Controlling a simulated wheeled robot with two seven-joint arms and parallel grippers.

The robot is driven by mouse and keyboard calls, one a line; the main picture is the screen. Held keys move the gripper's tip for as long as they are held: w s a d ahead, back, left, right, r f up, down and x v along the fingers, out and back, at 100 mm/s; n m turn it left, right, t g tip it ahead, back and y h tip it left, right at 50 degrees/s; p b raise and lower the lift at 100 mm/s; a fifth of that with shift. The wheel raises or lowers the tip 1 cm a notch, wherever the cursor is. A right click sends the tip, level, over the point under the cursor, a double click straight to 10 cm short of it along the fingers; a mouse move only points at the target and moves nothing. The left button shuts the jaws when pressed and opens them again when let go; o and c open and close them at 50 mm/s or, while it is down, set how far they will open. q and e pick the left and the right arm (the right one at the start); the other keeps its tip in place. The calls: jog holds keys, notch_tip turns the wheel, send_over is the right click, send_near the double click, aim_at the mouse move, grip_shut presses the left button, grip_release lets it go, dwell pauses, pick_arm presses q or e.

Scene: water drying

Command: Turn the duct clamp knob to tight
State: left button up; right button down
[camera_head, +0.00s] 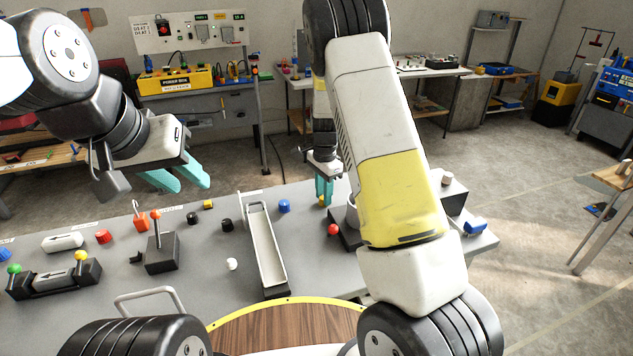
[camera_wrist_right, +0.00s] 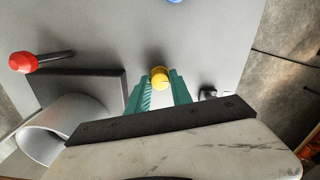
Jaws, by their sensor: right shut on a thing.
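A yellow knob (camera_wrist_right: 159,77) sits between the teal fingertips of my right gripper (camera_wrist_right: 160,90) in the right wrist view. The gripper is shut on it. In the head view my right gripper (camera_head: 323,190) points down at the far right part of the bench, with the yellow knob (camera_head: 321,201) partly hidden by its fingers. A light duct pipe (camera_wrist_right: 45,135) stands beside it; in the head view my arm hides most of it. My left gripper (camera_head: 182,180) is open and empty, above the bench's back left. Any tight marking cannot be made out.
A red-tipped lever (camera_wrist_right: 22,62) is close to the duct; its red ball (camera_head: 333,229) also shows in the head view. A blue knob (camera_head: 284,206), a long white tray (camera_head: 264,245) and a black lever box (camera_head: 162,252) stand on the grey bench (camera_head: 205,285).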

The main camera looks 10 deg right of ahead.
jog(key=c, duration=1.1)
grip_release()
jog(key=shift+c, duration=0.2)
jog(key=shift+r, duration=3.9)
jog(key=shift+r, duration=0.1)
jog(key=s+d+r+n+t+y, duration=0.1)
jog(key=s+r+n+t+y, duration=0.35)
jog(key=s+r, duration=1.05)
jog(key=s+r+n+t+h, duration=0.1)
jog(key=s+r+n, duration=0.1)
jog(key=s+n, duration=0.2)
jog(key=s+r+n+h, duration=0.1)
jog(key=s+r+n, duration=0.2)
jog(key=s, duration=0.7)
jog(key=shift+s+d+n+t, duration=0.25)
jog(key=shift+s+n+t, duration=0.15)
jog(key=shift+n, duration=0.55)
